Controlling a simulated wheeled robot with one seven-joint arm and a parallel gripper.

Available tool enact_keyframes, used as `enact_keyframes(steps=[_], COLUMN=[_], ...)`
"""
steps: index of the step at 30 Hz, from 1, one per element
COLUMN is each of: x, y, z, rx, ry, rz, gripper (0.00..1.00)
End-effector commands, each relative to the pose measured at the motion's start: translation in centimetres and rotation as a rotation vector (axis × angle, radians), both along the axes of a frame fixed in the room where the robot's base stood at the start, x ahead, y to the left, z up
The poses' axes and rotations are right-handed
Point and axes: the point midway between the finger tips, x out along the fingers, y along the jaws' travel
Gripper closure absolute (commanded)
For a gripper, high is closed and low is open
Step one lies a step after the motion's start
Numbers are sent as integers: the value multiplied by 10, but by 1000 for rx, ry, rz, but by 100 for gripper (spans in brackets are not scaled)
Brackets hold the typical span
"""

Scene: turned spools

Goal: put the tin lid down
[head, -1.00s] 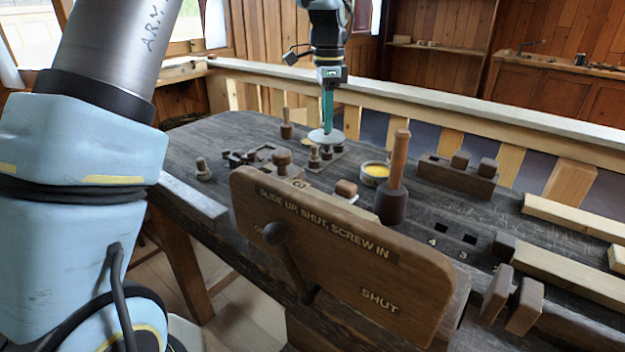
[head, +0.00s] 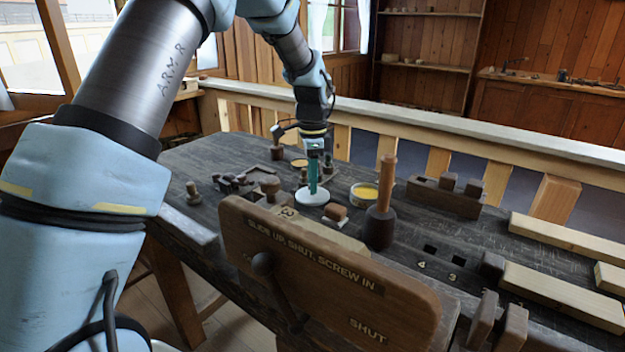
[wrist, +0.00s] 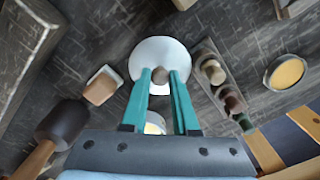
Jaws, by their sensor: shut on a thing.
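The tin lid (head: 312,197) is a pale round disc with a small knob. It also shows in the wrist view (wrist: 152,48), flat side level. My gripper (head: 314,178) points down and is shut on the lid's knob (wrist: 160,75), with a teal finger on each side. The lid is low over the dark bench; whether it touches the top I cannot tell. An open round tin with yellow contents (head: 364,192) stands to the right of the lid. It is partly hidden behind my fingers in the wrist view (wrist: 155,124).
A brown-topped block (head: 335,212) and a mallet (head: 380,225) stand close at right. A rack of knobs (wrist: 218,80) is close behind the lid. A second yellow dish (head: 299,163) lies farther back.

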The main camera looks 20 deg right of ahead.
Motion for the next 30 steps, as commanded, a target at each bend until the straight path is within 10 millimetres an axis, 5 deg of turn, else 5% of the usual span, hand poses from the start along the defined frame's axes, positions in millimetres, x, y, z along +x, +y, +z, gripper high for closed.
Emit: enact_keyframes(steps=[12,13,20,30], x=[0,0,0,0], y=[0,0,0,0], z=[-11,-11,-10,-6], rx=[0,0,0,0], ry=[1,1,0,-1], rz=[-1,-1,0,0], gripper=[100,71,45,43])
